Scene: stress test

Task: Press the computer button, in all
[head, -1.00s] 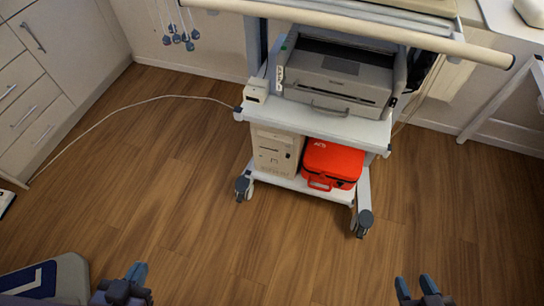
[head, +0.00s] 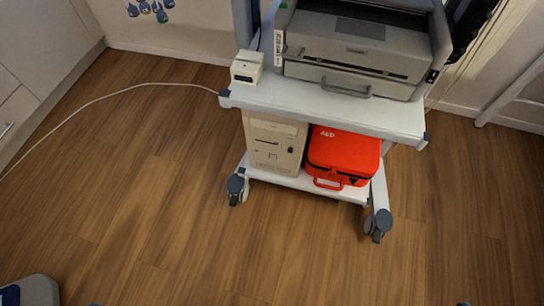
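The computer (head: 272,147) is a beige tower standing upright on the cart's lower shelf, left of the red AED bag. Its front panel faces me, with a drive slot and small dark details; which of them is the button is too small to tell. My grippers are almost wholly below the bottom edge of the head view. Only tiny dark bits show there, and neither pair of fingers can be made out. Nothing touches the computer.
The white cart (head: 330,111) stands on casters and carries a grey printer (head: 352,55) and a small white box (head: 246,67). The red AED bag (head: 342,153) sits beside the computer. A white cable (head: 110,94) crosses the floor at left. The wooden floor (head: 190,255) before the cart is clear.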

